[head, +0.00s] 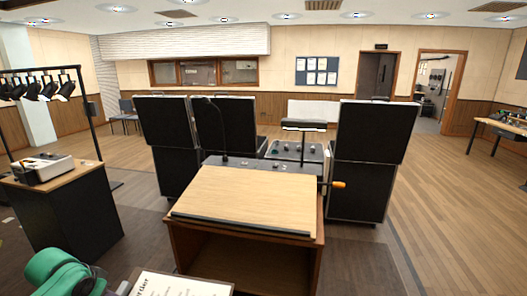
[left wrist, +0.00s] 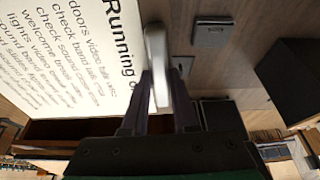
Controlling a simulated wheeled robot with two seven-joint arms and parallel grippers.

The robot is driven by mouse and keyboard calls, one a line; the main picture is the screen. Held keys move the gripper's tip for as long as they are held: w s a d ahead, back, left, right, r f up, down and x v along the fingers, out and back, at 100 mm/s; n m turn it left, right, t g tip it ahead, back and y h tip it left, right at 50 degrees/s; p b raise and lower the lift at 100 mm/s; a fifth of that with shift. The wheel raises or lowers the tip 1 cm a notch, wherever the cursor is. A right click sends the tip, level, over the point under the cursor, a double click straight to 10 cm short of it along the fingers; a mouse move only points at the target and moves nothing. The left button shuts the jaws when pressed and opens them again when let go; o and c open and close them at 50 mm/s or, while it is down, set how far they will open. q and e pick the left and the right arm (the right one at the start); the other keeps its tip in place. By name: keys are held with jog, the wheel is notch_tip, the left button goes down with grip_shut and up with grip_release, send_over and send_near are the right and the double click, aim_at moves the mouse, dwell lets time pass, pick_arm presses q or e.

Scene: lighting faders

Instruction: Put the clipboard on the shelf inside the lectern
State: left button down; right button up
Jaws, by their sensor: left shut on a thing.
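The clipboard (head: 182,286) shows at the bottom edge of the head view, its white printed sheet facing up and its lower part cut off. In the left wrist view the sheet (left wrist: 72,55) reads "Running o…" above a list. My left gripper (left wrist: 158,100) is shut on the clipboard at its edge, by a pale metal-looking piece. The wooden lectern (head: 180,243) stands ahead, with a sloped top (head: 248,198). Its open front shows a dark hollow below the top; the shelf inside is hard to make out. The clipboard is in front of the lectern, low and left. My right gripper is not in view.
A microphone (head: 212,108) and an orange-tipped handle (head: 338,184) are by the lectern top. Tall black panels (head: 372,135) stand behind it. A black cabinet (head: 62,215) with a device on top stands left. Floor is open on the right.

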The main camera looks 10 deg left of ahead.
pick_arm(q)
jog(key=s+d+f+m+b, duration=0.1)
jog(key=s+d+f+b, duration=0.15)
jog(key=d+f, duration=1.05)
jog(key=d+r, duration=0.3)
jog(key=d, duration=0.6)
jog(key=d+r, duration=0.4)
jog(key=d, duration=0.4)
jog(key=shift+w+d+r, duration=0.25)
jog(key=shift+w+d, duration=0.1)
jog(key=shift+w, duration=0.1)
